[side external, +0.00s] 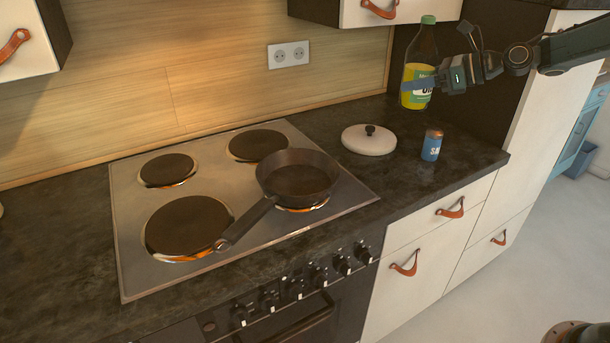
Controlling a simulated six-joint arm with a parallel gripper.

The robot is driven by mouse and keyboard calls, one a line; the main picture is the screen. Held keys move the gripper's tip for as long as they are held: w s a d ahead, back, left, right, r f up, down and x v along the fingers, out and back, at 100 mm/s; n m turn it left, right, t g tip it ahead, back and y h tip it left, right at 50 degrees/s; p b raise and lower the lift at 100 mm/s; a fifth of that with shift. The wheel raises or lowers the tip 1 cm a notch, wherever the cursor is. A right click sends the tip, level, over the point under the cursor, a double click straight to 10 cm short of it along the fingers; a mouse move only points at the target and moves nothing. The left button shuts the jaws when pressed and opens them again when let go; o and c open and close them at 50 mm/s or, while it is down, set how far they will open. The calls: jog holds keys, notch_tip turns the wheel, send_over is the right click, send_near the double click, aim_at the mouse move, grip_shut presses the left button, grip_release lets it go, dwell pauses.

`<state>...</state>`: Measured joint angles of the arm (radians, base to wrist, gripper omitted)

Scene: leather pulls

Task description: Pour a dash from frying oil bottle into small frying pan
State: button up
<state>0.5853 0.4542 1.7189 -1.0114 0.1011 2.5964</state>
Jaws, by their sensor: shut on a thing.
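The frying oil bottle (419,66) is clear with yellow oil, a green cap and a yellow and green label. It is upright at the back right of the counter. I cannot tell whether its base touches the counter. My gripper (420,86) reaches in from the right and is shut on the bottle at label height. A bluish finger shows across the label; the far finger is hidden. The small frying pan (298,178) sits on the front right burner, left of and in front of the bottle, its handle pointing to the front left. I see no food in it.
A white lid (369,140) with a dark knob lies between the pan and the bottle. A blue salt shaker (432,145) stands right of the lid. The steel hob (140,230) has several burners. A wall cabinet (350,14) hangs above, left of the bottle.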

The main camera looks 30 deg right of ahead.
jog(key=w+a+f, duration=0.4)
jog(key=a, duration=0.2)
jog(key=w+a+f, duration=0.4)
jog(key=a, duration=0.2)
jog(key=w+a+f, duration=0.4)
jog(key=a, duration=0.2)
jog(key=shift+w, duration=0.4)
jog(key=w+d+f+n+t+h, duration=0.1)
jog(key=n, duration=0.1)
jog(key=d+f+n+t+h, duration=0.1)
jog(key=d+n, duration=0.1)
jog(key=n, duration=0.1)
jog(key=w+d+f+n+t+h, duration=0.1)
jog(key=d+f+n+h, duration=0.1)
jog(key=shift+w+n, duration=0.3)
jog(key=shift+w+d+n+t+h, duration=0.2)
jog(key=shift+d+n+t+h, duration=0.1)
jog(key=shift+n, duration=0.3)
jog(key=shift+w+d+n+t, duration=0.1)
jog(key=shift+d+n+t, duration=0.15)
jog(key=shift+n, duration=0.35)
